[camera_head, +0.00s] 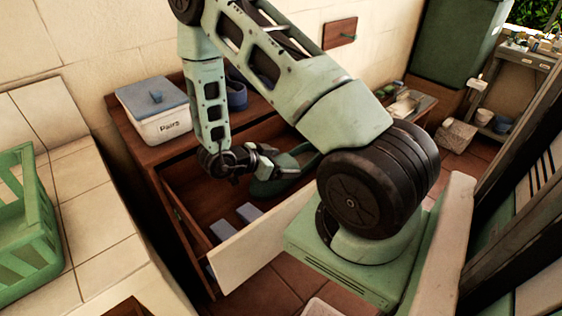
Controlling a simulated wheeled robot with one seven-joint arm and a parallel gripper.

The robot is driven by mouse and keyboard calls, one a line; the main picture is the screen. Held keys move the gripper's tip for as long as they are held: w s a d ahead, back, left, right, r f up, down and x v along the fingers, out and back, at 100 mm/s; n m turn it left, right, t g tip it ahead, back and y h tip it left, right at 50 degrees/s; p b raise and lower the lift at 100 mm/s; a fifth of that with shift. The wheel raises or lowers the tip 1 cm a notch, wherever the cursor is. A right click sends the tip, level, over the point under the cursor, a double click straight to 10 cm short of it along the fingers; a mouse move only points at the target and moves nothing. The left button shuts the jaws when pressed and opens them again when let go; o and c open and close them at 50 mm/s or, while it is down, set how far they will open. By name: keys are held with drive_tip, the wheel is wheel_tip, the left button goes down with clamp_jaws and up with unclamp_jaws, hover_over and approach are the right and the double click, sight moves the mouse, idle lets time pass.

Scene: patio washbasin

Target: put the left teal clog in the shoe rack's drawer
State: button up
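The shoe rack (146,157) is a brown wooden cabinet against the wall. Its drawer (262,244), with a pale front, is pulled open. A teal clog (266,188) is at the far right part of the drawer opening, partly hidden by my gripper and arm. I cannot tell whether it rests on the drawer floor. My gripper (279,162) is at the clog's left upper edge, its fingers overlapping the clog in the picture. Whether they are closed on it is not clear. Blue-grey blocks (249,212) lie in the drawer's near left part.
A white box marked "Pairs" (163,127) with a blue-grey lid and a blue shoe (237,97) stand on the rack top. A green crate (22,232) sits on the tiled counter at left. A bench with small items (405,103) stands behind my arm.

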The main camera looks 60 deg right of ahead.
drive_tip(key=shift+r, duration=0.15)
drive_tip(key=v, duration=1.2)
idle(0.4)
